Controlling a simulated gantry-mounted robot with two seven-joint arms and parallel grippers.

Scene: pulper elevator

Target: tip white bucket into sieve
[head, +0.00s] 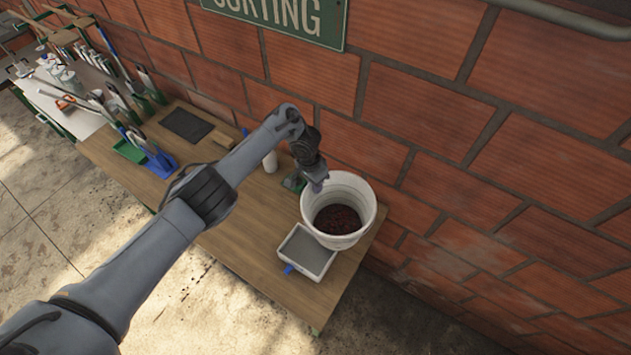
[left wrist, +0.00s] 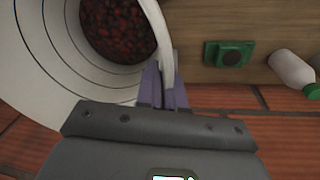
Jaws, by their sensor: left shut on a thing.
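The white bucket (head: 361,191) stands upright at the right end of the wooden table, with dark red cherries (head: 338,219) in its bottom. The cherries also show in the left wrist view (left wrist: 117,28). My left gripper (head: 316,183) is at the bucket's left rim. In the left wrist view its fingers (left wrist: 164,88) are shut on the bucket's wall, one inside and one outside. The sieve (head: 306,252), a shallow white-framed tray with a grey mesh and a blue handle, lies just in front of the bucket. My right gripper is not in view.
A brick wall (head: 440,130) runs close behind the table (head: 225,240). A white bottle (head: 270,162) and a small green device (head: 293,182) stand left of the bucket. A blue dustpan (head: 160,163) and a dark mat (head: 187,124) lie farther left.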

